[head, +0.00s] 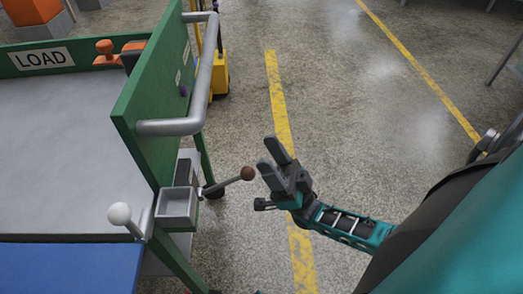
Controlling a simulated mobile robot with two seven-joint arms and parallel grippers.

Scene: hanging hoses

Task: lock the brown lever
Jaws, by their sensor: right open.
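The brown lever is a grey metal rod with a round brown knob (247,173). It sticks out to the right and slightly up from the side of the green-framed cart, beside a grey bracket. My right gripper (271,164) is just to the right of the knob, with its dark fingers apart and nothing between them. The fingers look close to the knob, but I cannot tell whether they touch it. My left gripper is not in view.
A second lever with a white knob (119,214) stands at the cart's near corner. A grey tube handle (205,80) juts from the green panel (150,100). A grey box (176,205) sits below. The floor to the right, with yellow lines, is mostly clear.

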